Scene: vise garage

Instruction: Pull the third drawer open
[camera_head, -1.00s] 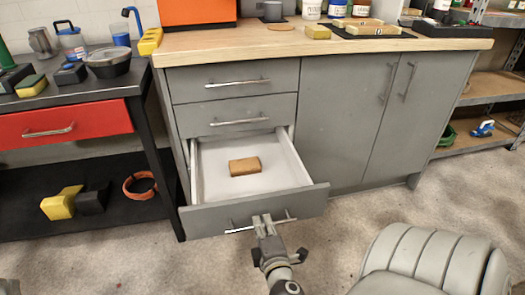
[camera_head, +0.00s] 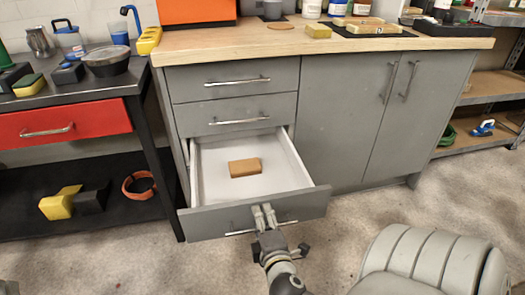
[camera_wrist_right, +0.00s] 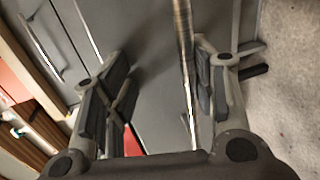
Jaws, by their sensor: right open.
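The third drawer (camera_head: 190,222) of the grey cabinet is pulled well out, its white inside showing. A brown block (camera_head: 245,167) lies in it. My right gripper (camera_head: 264,211) is at the middle of the drawer's front and hides part of its metal bar handle (camera_head: 238,233). In the right wrist view the handle (camera_wrist_right: 186,50) runs between the spread fingers of the right gripper (camera_wrist_right: 165,85), close to the right-hand finger. The gripper is open. Whether a finger touches the bar cannot be told. My left gripper is not in view.
Two shut drawers (camera_head: 233,78) are above the open one, under the wooden worktop (camera_head: 340,44). Cabinet doors (camera_head: 345,120) are to the right. A dark bench (camera_head: 112,90) with a red drawer (camera_head: 70,124) stands at left. Speckled floor (camera_head: 345,215) lies in front of the cabinet.

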